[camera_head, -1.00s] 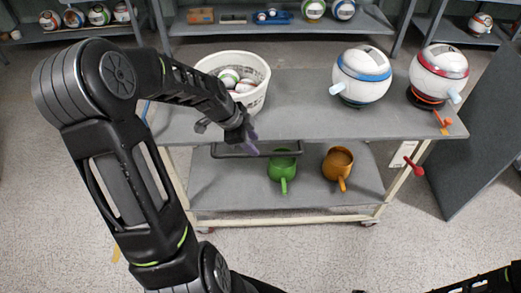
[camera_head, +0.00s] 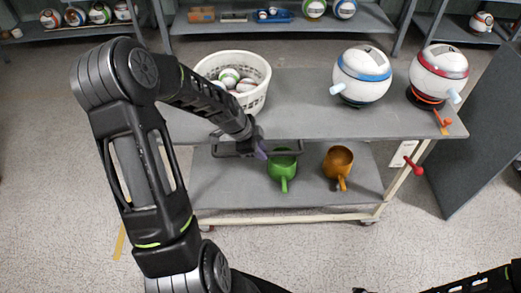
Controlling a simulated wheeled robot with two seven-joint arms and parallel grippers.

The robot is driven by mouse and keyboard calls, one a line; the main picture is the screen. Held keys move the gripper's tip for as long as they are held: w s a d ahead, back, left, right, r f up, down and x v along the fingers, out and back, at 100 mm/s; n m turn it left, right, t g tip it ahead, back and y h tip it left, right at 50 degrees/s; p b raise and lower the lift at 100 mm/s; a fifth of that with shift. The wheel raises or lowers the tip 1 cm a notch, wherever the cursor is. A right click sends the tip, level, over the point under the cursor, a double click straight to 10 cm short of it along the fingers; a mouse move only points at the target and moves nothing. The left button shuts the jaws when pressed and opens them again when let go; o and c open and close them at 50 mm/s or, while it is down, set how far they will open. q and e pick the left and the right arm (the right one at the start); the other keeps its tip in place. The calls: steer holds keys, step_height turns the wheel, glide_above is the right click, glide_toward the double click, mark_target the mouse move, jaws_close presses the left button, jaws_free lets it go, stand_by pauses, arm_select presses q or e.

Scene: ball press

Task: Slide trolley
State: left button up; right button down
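The grey two-shelf trolley (camera_head: 305,112) stands in front of me on caster wheels. Its dark push handle (camera_head: 287,149) sticks out from the near edge of the top shelf. My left gripper (camera_head: 262,150) is at this handle, over its middle part. Its fingers are small and partly hidden, so I cannot tell whether they are closed around the bar. Only part of my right arm (camera_head: 480,284) shows at the bottom right. Its fingertips are not clearly visible.
On the trolley top are a white basket (camera_head: 254,99) of balls and two round white machines, one blue-banded (camera_head: 361,88), one red-banded (camera_head: 437,82). A green cup (camera_head: 282,168) and an orange cup (camera_head: 338,165) sit below. A dark panel (camera_head: 485,130) stands at right.

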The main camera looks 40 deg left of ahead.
arm_select(q)
jaws_close()
stand_by(1.0)
